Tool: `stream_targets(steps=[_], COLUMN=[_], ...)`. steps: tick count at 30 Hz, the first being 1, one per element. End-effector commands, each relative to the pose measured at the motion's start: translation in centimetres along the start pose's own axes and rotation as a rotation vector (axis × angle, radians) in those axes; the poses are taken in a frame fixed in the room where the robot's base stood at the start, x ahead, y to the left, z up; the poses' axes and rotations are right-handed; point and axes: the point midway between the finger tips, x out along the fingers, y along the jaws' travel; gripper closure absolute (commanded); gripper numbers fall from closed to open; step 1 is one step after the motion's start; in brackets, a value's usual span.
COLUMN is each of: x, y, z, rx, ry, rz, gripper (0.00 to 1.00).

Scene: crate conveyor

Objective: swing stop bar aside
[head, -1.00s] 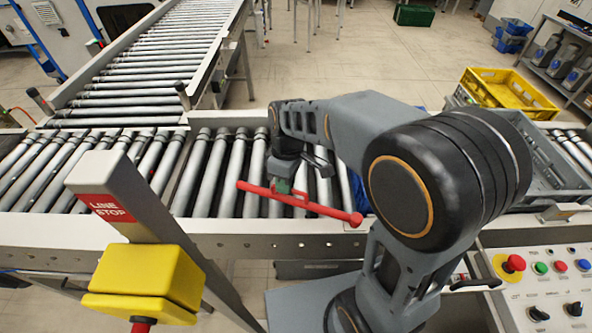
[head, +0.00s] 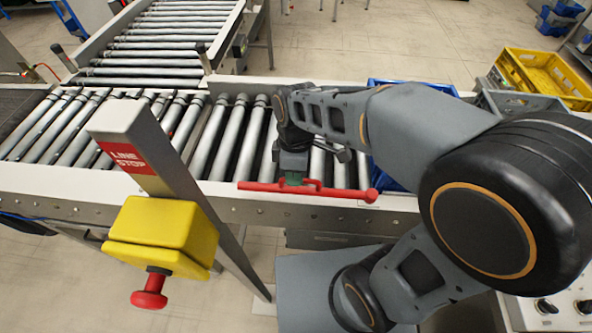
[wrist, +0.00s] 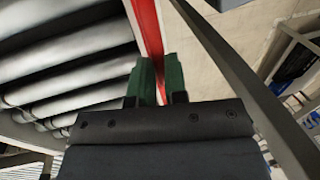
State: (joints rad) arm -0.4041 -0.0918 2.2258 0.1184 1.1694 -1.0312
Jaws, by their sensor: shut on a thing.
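The red stop bar (head: 330,192) lies over the front edge of the roller conveyor (head: 225,135) in the head view, roughly along the front rail. Its knobbed end is at the right, beside a blue crate (head: 388,174). In the wrist view, the green fingertips of my gripper (wrist: 160,82) sit on both sides of the red bar (wrist: 147,30). My arm hides part of the blue crate.
A grey post with a "LINE STOP" sign (head: 128,157) and a yellow box with a red button (head: 163,235) stands at the front left. A yellow crate (head: 545,75) is at the back right. A control panel (head: 560,310) is at the lower right.

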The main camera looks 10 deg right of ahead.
Motion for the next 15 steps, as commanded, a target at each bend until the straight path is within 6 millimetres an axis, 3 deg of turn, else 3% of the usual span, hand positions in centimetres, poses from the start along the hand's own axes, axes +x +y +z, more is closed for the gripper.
stream_targets(steps=[6,7,15], x=[0.08,0.08,0.06], y=[-0.24,-0.25,-0.12], z=[0.00,0.00,0.08], rx=[-0.010,-0.010,-0.004], ry=[-0.005,-0.005,-0.003], rz=[-0.008,-0.008,-0.006], gripper=[1.00,0.85,0.61])
